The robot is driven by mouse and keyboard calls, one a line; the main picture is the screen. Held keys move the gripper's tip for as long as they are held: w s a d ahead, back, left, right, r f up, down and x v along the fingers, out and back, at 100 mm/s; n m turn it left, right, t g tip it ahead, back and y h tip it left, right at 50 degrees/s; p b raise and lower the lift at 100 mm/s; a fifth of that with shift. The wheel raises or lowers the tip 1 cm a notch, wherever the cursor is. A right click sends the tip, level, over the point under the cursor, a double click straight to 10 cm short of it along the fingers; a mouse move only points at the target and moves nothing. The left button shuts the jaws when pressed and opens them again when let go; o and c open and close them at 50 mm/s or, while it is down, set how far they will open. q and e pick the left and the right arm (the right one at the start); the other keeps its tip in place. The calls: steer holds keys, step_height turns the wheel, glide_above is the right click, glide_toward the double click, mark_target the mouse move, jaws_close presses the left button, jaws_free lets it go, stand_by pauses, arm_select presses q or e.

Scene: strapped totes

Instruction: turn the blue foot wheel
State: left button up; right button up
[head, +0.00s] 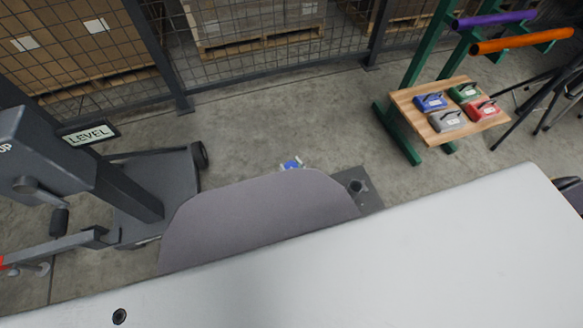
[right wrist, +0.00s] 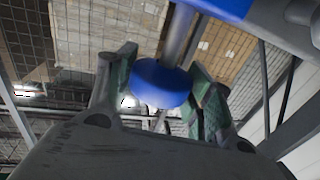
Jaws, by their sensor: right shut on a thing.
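The blue foot wheel (right wrist: 160,84) shows in the right wrist view as a thick round blue disc on a grey metal shaft (right wrist: 178,35). My right gripper (right wrist: 161,66) has its two green-padded fingers on either side of the wheel and is shut on it. A larger blue part shows at the top right of that view, near the shaft. In the head view only a small blue and pale piece (head: 291,164) shows past the edge of the grey panel; I cannot tell which part it is. My left gripper is not in view.
A large white tabletop (head: 400,260) and a grey panel (head: 255,215) fill the front of the head view. A dark machine with a LEVEL sign (head: 88,134) stands left. A wooden shelf (head: 408,98) with coloured blocks stands right. Mesh fencing runs behind; concrete floor between is clear.

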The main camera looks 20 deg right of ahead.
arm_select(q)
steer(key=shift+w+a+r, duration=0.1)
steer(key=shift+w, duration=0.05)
arm_select(e)
steer(key=o, duration=1)
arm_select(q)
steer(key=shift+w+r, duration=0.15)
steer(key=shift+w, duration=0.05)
arm_select(e)
steer(key=shift+o, duration=0.2)
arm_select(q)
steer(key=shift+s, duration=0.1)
arm_select(e)
steer(key=shift+v, duration=1.5)
steer(key=v, duration=0.9)
